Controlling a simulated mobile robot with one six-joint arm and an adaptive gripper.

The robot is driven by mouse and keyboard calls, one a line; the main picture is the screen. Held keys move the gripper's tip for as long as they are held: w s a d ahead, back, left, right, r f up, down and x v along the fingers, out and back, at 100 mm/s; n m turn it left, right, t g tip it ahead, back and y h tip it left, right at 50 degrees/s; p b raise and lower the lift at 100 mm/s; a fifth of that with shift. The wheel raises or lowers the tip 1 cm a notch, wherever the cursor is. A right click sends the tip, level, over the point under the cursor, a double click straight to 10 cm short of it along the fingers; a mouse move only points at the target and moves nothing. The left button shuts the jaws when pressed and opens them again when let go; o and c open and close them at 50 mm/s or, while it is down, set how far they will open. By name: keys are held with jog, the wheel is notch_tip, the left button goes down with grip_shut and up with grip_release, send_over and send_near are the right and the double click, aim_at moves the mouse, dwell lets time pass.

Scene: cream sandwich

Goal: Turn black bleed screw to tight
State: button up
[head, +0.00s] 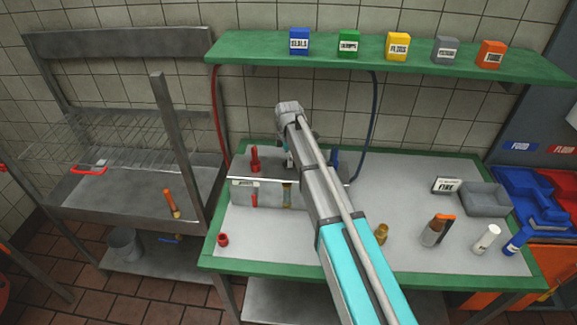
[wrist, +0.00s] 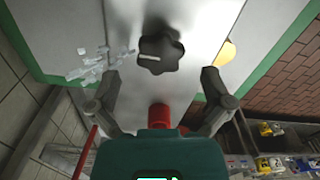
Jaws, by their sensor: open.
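The black bleed screw (wrist: 160,50) is a lobed black knob with a short white line, seen in the wrist view on a pale grey surface. The line lies nearly level, left of the knob's middle. My gripper (wrist: 160,80) is open, with one finger on each side and the knob beyond the gap between the tips. No contact shows. A red cylindrical piece (wrist: 158,115) shows between the fingers, nearer my palm. In the head view my arm hides the knob and most of my gripper.
On the green-edged bench (head: 300,243), a grey unit (head: 271,194) carries a red valve (head: 255,160) and a blue valve (head: 335,158). Red and dark hoses rise to the green shelf (head: 400,62). Bottles and a grey tray (head: 484,199) stand to the right.

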jog(key=shift+f+b, duration=0.6)
jog(key=shift+f, duration=0.3)
jog(key=c, duration=1.1)
jog(key=shift+c, duration=0.2)
